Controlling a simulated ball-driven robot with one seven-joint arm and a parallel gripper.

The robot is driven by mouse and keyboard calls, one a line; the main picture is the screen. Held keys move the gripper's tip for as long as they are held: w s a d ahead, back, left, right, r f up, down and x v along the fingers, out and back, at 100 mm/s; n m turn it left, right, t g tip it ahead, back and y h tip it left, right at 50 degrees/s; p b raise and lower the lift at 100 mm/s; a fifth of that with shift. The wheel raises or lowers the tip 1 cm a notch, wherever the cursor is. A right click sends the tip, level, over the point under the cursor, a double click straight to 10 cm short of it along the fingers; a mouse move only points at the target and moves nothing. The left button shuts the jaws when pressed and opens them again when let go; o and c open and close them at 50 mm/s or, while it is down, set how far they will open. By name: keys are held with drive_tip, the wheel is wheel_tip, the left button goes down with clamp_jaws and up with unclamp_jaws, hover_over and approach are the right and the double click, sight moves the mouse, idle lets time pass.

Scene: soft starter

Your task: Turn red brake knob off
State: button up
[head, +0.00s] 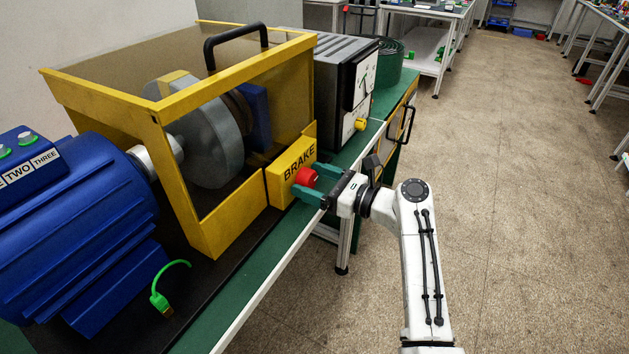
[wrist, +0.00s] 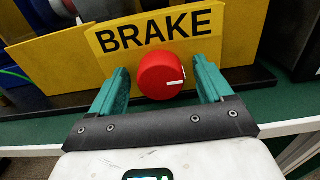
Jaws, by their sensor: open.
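The red brake knob (head: 306,177) sticks out from the yellow panel marked BRAKE (head: 290,160). In the wrist view the knob (wrist: 161,76) is a round red cap with a small white mark on its right side, pointing roughly to the right. My gripper (head: 311,184) is open, with its green fingers on either side of the knob. Part of the knob is hidden by a finger in the head view.
A yellow guard frame (head: 181,118) encloses a grey wheel behind the panel. A blue motor (head: 75,215) stands at left. A green cable (head: 165,285) lies on the bench (head: 262,262). A grey box (head: 335,90) with a yellow knob stands farther back.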

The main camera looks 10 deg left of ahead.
drive_tip(key=shift+c, duration=0.2)
drive_tip(key=c, duration=1)
drive_tip(key=shift+n, duration=0.3)
drive_tip(key=n+b, duration=0.1)
drive_tip(key=n, duration=0.2)
drive_tip(key=shift+n, duration=0.4)
drive_tip(key=n+b, duration=0.1)
drive_tip(key=n, duration=0.1)
drive_tip(key=n+b, duration=0.1)
drive_tip(key=n, duration=0.1)
drive_tip(key=shift+s+f, duration=0.15)
drive_tip(key=shift+f, duration=0.05)
drive_tip(key=n+b, duration=0.2)
drive_tip(key=n, duration=0.3)
drive_tip(key=shift+a+f+b, duration=0.1)
drive_tip(key=shift+f+b, duration=0.05)
drive_tip(key=shift+b, duration=0.25)
drive_tip(key=shift+s+n+b, duration=0.1)
drive_tip(key=shift+n+b, duration=1.5)
drive_tip(key=shift+n, duration=0.6)
